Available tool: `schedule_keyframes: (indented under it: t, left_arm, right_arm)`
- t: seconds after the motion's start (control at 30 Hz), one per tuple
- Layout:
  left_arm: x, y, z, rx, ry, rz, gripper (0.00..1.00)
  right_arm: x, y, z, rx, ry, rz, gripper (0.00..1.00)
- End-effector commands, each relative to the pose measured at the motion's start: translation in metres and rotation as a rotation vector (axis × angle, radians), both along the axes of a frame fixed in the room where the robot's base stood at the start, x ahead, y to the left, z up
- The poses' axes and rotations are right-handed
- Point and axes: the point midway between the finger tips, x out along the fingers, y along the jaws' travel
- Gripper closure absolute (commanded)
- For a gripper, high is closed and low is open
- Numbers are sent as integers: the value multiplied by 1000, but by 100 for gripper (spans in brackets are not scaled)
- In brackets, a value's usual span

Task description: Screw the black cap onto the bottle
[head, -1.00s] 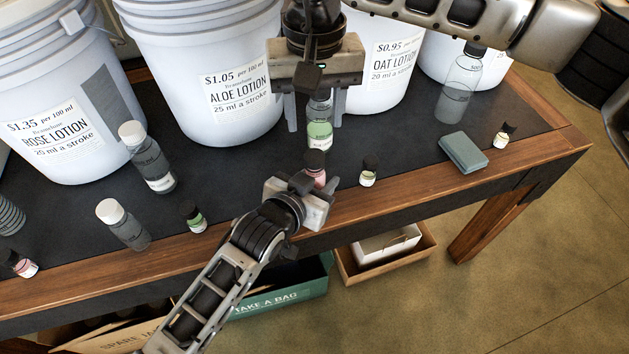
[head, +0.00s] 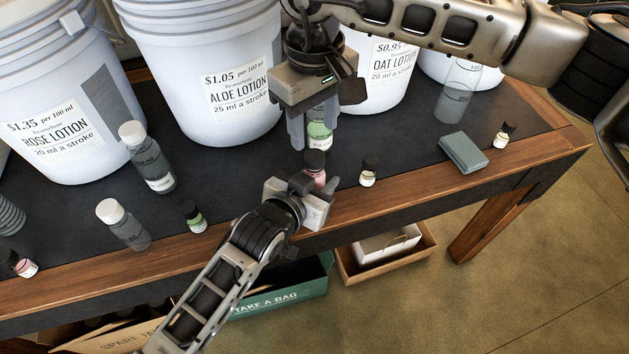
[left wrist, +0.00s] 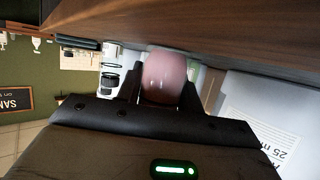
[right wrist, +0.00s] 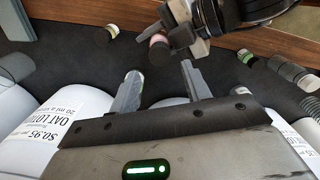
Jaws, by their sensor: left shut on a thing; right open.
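A small pink bottle (head: 318,178) is held upright near the front of the table, with a black cap (head: 314,159) on its top. I cannot tell how tightly the cap sits. My left gripper (head: 308,186) is shut on the pink bottle; its pink side fills the space between the fingers in the left wrist view (left wrist: 165,75). My right gripper (head: 313,138) is open, pointing down just above and behind the cap, touching nothing that I can see. In the right wrist view the pink bottle (right wrist: 158,40) and cap lie beyond the open fingertips (right wrist: 160,75).
White-capped bottles (head: 147,158) stand left. Large lotion buckets (head: 205,80) line the back.

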Motion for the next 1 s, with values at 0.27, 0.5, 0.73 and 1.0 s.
schedule_keyframes:
  t: [0.27,0.5,0.73,1.0]
  left_arm:
    - [0,0,0,1,0,0,100]
    - [0,0,0,1,0,0,100]
    - [0,0,-1,1,0,0,100]
    - [0,0,-1,1,1,0,100]
  right_arm:
    - [0,0,-43,0,3,-3,52]
    - [0,0,-58,-1,1,-1,52]
    - [0,0,-59,0,0,-1,52]
    - [0,0,-58,-1,-1,-1,98]
